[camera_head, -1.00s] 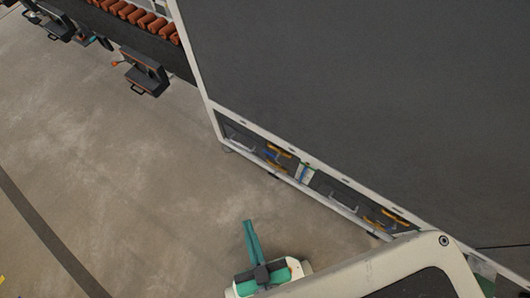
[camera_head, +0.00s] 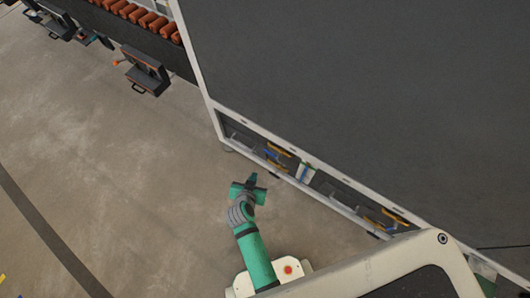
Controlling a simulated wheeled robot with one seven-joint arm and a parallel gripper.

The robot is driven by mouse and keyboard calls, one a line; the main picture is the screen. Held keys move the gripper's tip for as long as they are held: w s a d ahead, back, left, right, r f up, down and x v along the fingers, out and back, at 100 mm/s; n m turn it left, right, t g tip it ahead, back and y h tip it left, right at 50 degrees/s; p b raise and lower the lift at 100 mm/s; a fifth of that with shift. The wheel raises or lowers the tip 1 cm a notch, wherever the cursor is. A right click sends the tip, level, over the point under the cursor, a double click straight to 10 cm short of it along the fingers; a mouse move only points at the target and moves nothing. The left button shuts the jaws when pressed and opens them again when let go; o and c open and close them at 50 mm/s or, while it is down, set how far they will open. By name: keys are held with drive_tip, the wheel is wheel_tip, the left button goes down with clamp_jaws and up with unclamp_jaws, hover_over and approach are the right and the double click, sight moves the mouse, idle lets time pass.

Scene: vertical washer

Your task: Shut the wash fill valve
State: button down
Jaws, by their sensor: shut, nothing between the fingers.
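A large machine with a dark grey top (camera_head: 350,90) and a white frame fills the right side. Along its lower side is an open bay (camera_head: 235,130) holding small yellow-orange parts (camera_head: 279,151), with more further right (camera_head: 393,216), and a bit of blue. I cannot tell which part, if any, is the wash fill valve. My green arm reaches up from the bottom of the view. My gripper (camera_head: 252,181) is at its end, small and seen from above, shut and empty. It is over the floor, left of the bay and apart from the machine.
A dark rack (camera_head: 150,42) with a row of orange-brown rolls (camera_head: 140,16) runs along the top left. A dark box-like unit (camera_head: 147,72) juts out below it. The concrete floor (camera_head: 110,160) on the left is clear, with a dark stripe across it.

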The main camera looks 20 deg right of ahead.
drive_tip(key=w+d+r+m+g+h, duration=0.1)
drive_tip(key=w+d+m, duration=0.3)
drive_tip(key=w, duration=0.4)
drive_tip(key=shift+w+r+g+h, duration=0.35)
drive_tip(key=shift+g+h, duration=0.25)
drive_tip(key=shift+h, duration=0.2)
drive_tip(key=shift+s, duration=0.1)
drive_tip(key=shift+f, duration=0.1)
drive_tip(key=s+a+f+x, duration=0.1)
drive_tip(key=f+x, duration=0.1)
drive_tip(key=x, duration=1)
drive_tip(key=shift+f, duration=0.2)
